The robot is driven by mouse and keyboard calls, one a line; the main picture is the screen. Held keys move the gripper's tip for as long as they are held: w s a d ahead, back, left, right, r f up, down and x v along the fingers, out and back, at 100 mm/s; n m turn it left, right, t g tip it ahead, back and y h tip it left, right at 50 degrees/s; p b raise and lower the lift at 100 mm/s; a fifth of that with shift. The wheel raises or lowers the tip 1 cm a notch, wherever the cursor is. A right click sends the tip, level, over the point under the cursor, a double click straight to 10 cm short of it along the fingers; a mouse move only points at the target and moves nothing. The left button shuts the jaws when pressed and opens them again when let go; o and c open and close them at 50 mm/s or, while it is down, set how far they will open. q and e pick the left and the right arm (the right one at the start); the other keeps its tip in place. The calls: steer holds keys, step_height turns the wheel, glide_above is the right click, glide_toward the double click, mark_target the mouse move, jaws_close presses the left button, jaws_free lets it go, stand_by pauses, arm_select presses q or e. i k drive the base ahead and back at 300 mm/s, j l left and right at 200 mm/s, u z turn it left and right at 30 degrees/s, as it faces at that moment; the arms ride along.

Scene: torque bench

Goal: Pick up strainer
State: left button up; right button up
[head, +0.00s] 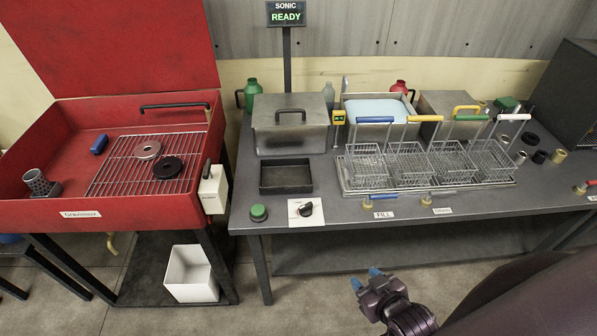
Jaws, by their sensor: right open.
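A perforated grey metal cylinder, which looks like the strainer (41,183), lies tilted in the left part of the red wash basin (140,212). Several wire baskets (408,168) with blue, yellow, green and white handles stand in a row on the grey bench. My right gripper (366,278) is at the bottom of the head view, in front of the bench edge. Its blue-tipped fingers are apart and nothing is between them. It is far to the right of the strainer. My left gripper is not in view.
The basin holds a wire grate (125,180) with two discs and a blue brush (99,144). A lidded metal tank (290,135) and a black tray (286,177) stand on the bench (350,211). A white bin (190,275) is below. The floor before the bench is clear.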

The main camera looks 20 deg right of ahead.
mark_target(37, 182)
steer(key=z, duration=0.55)
steer(key=u, duration=1.5)
steer(key=i+j+u, duration=0.2)
steer(key=i+j, duration=0.35)
steer(key=j, duration=0.15)
